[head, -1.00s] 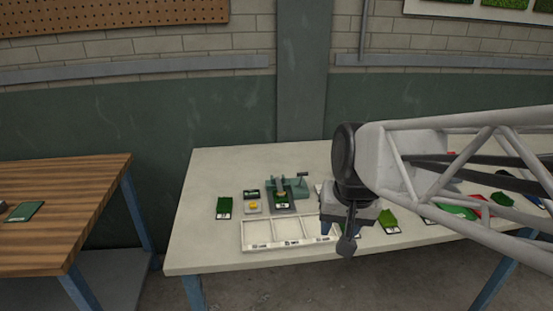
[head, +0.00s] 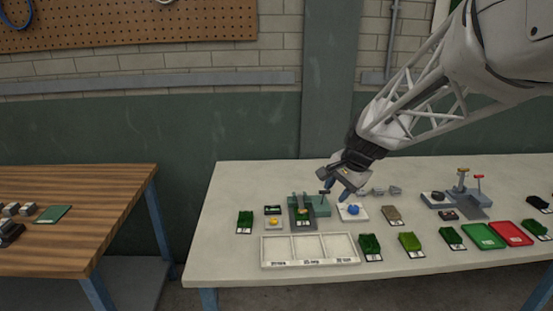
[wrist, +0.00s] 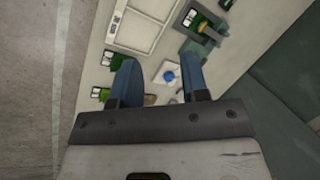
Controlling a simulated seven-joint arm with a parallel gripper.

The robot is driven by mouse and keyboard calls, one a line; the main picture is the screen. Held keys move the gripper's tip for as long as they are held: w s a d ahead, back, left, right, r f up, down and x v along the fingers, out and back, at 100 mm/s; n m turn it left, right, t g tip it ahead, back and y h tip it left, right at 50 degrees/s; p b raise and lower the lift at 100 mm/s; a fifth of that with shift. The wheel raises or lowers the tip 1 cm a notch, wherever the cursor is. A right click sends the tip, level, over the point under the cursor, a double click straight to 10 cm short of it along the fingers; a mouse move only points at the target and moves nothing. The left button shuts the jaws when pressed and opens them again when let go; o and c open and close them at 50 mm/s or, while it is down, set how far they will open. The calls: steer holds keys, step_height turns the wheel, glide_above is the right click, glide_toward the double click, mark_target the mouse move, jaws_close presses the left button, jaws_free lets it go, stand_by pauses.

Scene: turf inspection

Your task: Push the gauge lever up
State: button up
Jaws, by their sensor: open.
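The green gauge (head: 311,206) stands at the left part of the pale table, with a turf sample on its grey plate. Its dark-tipped lever (head: 325,192) sticks out at the gauge's right side. My gripper (head: 337,190) is just right of the lever, above the table, pointing down, with its blue fingers apart and nothing between them. Whether a finger touches the lever cannot be told. In the wrist view the gauge (wrist: 203,24) is at the top, beyond the fingertips of my gripper (wrist: 159,62); the lever is not clear there.
A white pad with a blue knob (head: 353,210) lies below my gripper. A white three-part tray (head: 262,252) is at the front edge. Several turf samples lie along the front. A yellow-button box (head: 273,223) is left of the gauge. A grey stand (head: 462,197) is at right.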

steer(key=w+d+f+m+y, duration=0.1)
steer(key=w+f+m, duration=0.15)
steer(key=w, duration=0.35)
steer(key=w+d+f+m, duration=0.1)
steer(key=w+d+f, duration=0.15)
steer(key=w, duration=0.35)
steer(key=m+t, duration=0.1)
steer(key=m, duration=0.3)
glide_toward(324, 195)
steer(key=shift+w+a+f+y, duration=0.15)
steer(key=shift+w+f, duration=0.15)
steer(key=shift+f, duration=0.3)
steer(key=shift+w+a+f+y, duration=0.15)
steer(key=shift+w+f, duration=0.15)
steer(key=shift+f, duration=0.3)
steer(key=shift+f, duration=0.1)
steer(key=shift+x, duration=3.8)
jaws_close()
